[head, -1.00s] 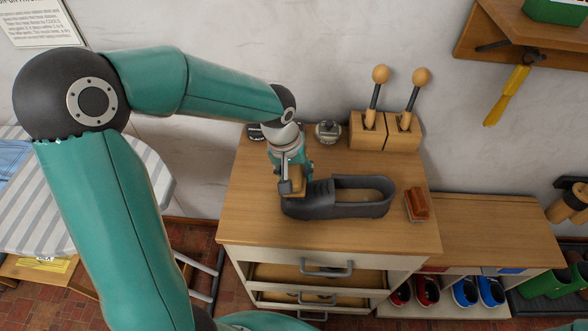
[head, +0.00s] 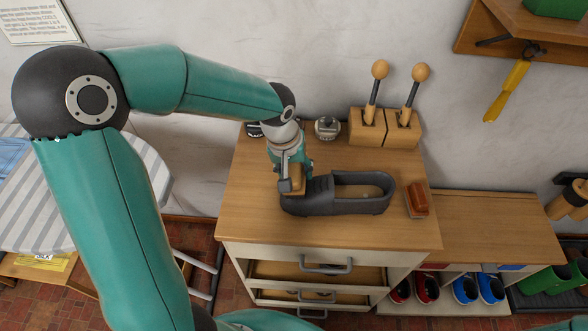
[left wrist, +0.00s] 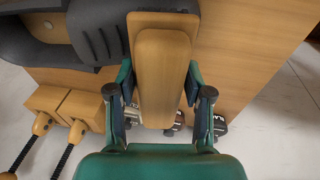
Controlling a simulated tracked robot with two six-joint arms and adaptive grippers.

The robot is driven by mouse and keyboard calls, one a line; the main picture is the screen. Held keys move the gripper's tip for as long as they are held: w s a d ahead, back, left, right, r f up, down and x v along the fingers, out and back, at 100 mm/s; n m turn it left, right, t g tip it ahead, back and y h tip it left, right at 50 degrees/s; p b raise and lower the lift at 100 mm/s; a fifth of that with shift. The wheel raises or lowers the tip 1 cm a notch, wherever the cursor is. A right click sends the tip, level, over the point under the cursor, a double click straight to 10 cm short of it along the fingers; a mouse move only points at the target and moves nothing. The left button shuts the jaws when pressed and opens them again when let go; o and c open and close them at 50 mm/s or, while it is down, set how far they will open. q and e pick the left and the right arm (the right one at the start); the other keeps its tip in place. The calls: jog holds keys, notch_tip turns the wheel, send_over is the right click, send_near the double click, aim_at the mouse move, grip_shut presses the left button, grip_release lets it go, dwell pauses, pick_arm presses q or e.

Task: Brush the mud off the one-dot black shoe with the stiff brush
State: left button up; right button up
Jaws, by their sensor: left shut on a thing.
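A dark grey-black shoe (head: 352,206) lies on the wooden cabinet top, its toe to the left and its opening to the right. My left gripper (head: 291,186) is shut on a wooden brush (head: 299,176) at the shoe's toe. In the left wrist view the brush's wooden back (left wrist: 163,75) lies between the fingers (left wrist: 160,100), over the end of the shoe (left wrist: 97,30). Its bristles are hidden, so whether they touch the shoe cannot be told. My right gripper is not in view.
A red-brown brush (head: 419,200) lies right of the shoe on the cabinet top (head: 240,215). Wooden blocks (head: 368,128) with two ball-topped handles stand behind. Small tins (head: 327,128) stand at the back. An open drawer (head: 280,272) is below. The cabinet top's front is clear.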

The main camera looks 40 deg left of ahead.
aim_at(295, 189)
pick_arm(q)
jog(key=shift+f+b, duration=0.5)
jog(key=shift+f, duration=0.05)
jog(key=shift+d, duration=0.1)
jog(key=shift+s+d+b, duration=0.5)
jog(key=shift+s, duration=0.2)
jog(key=shift+s+d+r+b, duration=0.1)
jog(key=shift+s+d+b, duration=0.4)
jog(key=shift+s, duration=0.4)
jog(key=shift+d, duration=0.1)
jog(key=shift+w+a, duration=0.2)
jog(key=shift+w, duration=0.1)
jog(key=shift+w+a+f, duration=0.1)
jog(key=shift+w+a, duration=0.35)
jog(key=shift+w, duration=0.2)
jog(key=shift+w+a+f, duration=0.1)
jog(key=shift+w+a, duration=0.35)
jog(key=shift+w, duration=0.2)
jog(key=shift+r, duration=0.1)
